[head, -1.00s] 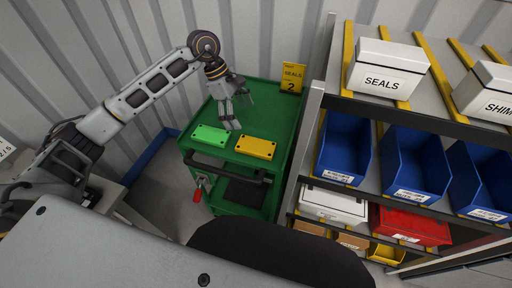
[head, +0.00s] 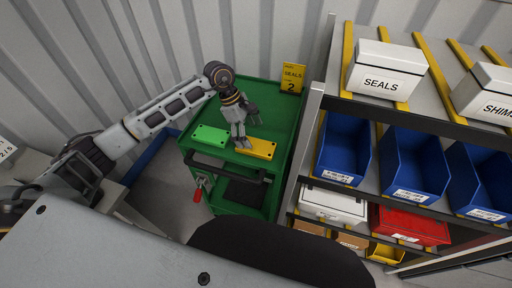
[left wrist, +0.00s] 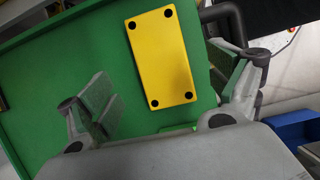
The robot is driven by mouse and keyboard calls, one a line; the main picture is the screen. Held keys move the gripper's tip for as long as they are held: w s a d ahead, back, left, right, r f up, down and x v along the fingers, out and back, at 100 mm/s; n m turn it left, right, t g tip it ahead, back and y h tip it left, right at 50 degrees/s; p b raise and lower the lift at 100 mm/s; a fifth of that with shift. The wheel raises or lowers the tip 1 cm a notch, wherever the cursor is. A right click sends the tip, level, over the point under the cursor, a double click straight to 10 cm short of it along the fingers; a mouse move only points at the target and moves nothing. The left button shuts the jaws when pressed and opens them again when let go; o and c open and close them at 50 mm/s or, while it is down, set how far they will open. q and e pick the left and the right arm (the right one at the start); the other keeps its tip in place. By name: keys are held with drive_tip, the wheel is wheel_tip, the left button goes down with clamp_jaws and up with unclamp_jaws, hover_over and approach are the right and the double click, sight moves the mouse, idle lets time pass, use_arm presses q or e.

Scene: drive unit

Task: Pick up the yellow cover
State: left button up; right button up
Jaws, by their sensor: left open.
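The yellow cover (head: 258,149) lies flat on the top of the green cart (head: 276,99), near its front edge. It also shows in the left wrist view (left wrist: 161,57) as a yellow plate with a dark hole near each corner, lying between the lines of the two fingers. My left gripper (head: 242,143) is open and empty, over the left part of the yellow cover and hiding some of it. In the left wrist view its fingers (left wrist: 170,98) stand apart on either side of the cover. My right gripper is not in view.
A green cover (head: 209,135) lies just left of the yellow one. A black handle (head: 238,175) runs along the cart's front. A shelf with blue bins (head: 345,146) stands close on the right.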

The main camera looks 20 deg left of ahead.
sight(256, 145)
use_arm(q)
drive_tip(key=shift+x, duration=0.8)
drive_tip(key=p+x, duration=0.1)
drive_tip(key=x, duration=0.2)
drive_tip(key=shift+s+f, duration=0.1)
drive_tip(key=shift+f, duration=0.05)
drive_tip(key=shift+d+f, duration=0.1)
drive_tip(key=shift+f, duration=0.05)
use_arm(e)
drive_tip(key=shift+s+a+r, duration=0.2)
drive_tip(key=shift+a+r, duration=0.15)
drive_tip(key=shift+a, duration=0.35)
use_arm(q)
drive_tip(key=shift+c, duration=0.6)
drive_tip(key=c, duration=1.1)
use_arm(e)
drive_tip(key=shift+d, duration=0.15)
